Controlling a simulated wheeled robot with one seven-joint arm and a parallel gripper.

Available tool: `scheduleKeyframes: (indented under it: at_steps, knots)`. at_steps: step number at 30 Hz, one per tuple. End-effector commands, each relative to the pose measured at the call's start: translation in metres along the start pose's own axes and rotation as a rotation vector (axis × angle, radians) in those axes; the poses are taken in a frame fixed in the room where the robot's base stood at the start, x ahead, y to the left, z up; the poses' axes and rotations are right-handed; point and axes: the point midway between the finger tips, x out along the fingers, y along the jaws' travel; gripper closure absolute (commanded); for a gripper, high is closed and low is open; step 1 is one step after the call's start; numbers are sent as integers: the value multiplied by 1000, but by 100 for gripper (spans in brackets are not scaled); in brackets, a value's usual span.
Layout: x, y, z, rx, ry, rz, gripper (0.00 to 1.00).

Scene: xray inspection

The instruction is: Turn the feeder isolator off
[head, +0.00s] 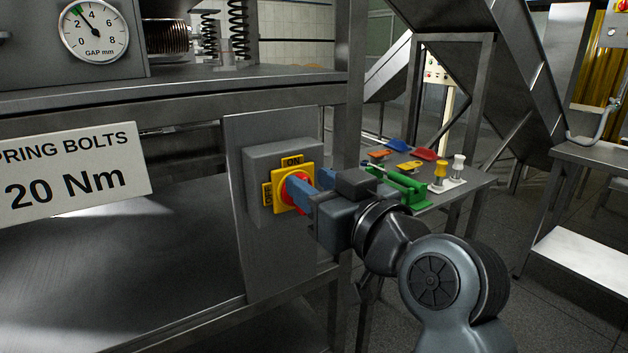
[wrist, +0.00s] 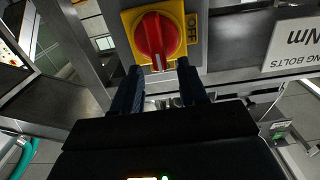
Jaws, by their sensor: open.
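The feeder isolator (head: 284,160) is a grey box with a yellow plate and a red rotary knob. ON is marked at the plate's top and OFF at its left. My gripper (head: 306,182) is open at the isolator's front. In the wrist view my gripper (wrist: 160,64) has its blue fingertips either side of the knob's marked end; contact cannot be told.
A steel bench (head: 462,188) behind my gripper carries a green clamp-like tool (head: 405,188) and small coloured parts. A steel post (head: 346,110) stands right of the isolator. A torque sign (head: 72,172) hangs to the left.

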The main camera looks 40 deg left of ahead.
Motion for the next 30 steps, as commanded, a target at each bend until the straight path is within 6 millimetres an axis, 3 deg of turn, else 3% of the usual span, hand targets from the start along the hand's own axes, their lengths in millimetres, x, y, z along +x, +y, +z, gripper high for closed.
scheduleKeyframes:
  at_steps: [11, 24, 30]
  knots:
    - [8, 0, 0, 0, 0, 1, 57]
    - [8, 0, 0, 0, 0, 1, 99]
    - [7, 0, 1, 0, 0, 1, 100]
